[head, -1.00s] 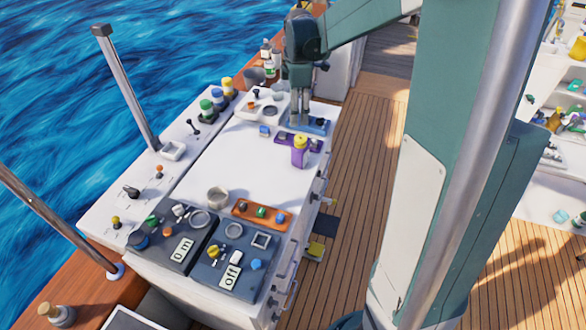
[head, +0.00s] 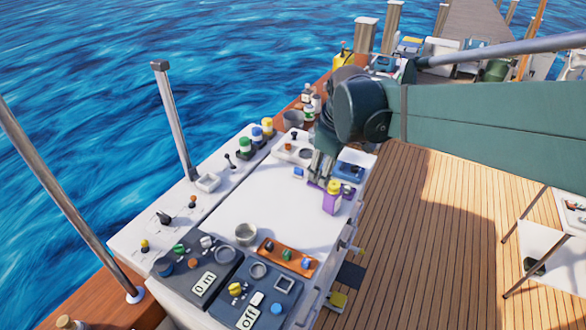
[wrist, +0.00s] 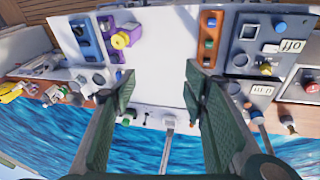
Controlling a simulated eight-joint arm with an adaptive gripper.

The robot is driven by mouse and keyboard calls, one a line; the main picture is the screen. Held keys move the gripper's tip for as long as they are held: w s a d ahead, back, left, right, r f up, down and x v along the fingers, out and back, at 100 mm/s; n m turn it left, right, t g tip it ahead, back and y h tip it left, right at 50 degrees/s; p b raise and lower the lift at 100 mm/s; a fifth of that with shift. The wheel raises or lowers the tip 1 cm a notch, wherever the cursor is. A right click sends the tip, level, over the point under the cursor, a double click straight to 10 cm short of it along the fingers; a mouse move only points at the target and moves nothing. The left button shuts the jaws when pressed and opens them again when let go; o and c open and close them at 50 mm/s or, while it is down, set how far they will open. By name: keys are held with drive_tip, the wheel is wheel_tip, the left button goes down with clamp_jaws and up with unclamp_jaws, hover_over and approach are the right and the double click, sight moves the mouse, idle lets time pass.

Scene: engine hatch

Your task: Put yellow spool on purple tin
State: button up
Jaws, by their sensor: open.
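In the wrist view the yellow spool (wrist: 121,40) and the purple tin (wrist: 131,29) lie at the upper left, outside the jaws. My gripper (head: 319,172) is just behind and left of the tin in the head view. The wrist view shows my gripper (wrist: 160,92) open, with nothing between its fingers and bare counter beyond them.
A blue tray (head: 345,176) stands behind the tin, and a purple tray lies partly hidden by my gripper. An orange tray (head: 287,259), a grey cup (head: 245,234) and dark panels with knobs are in front. The middle of the white counter (head: 265,205) is clear.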

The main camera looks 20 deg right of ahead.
drive_tip(key=s+a+m+t, duration=0.1)
drive_tip(key=s+a+m, duration=0.2)
drive_tip(key=s, duration=0.5)
drive_tip(key=s+a+f+m+t, duration=0.1)
drive_tip(key=s+a+m, duration=0.3)
drive_tip(key=s, duration=0.4)
drive_tip(key=shift+s+f+m+t, duration=0.25)
drive_tip(key=shift+m+t, duration=0.25)
drive_tip(key=shift+t, duration=0.3)
drive_tip(key=shift+f, duration=0.1)
wheel_tip(320, 180, down, 10)
drive_tip(key=b, duration=1)
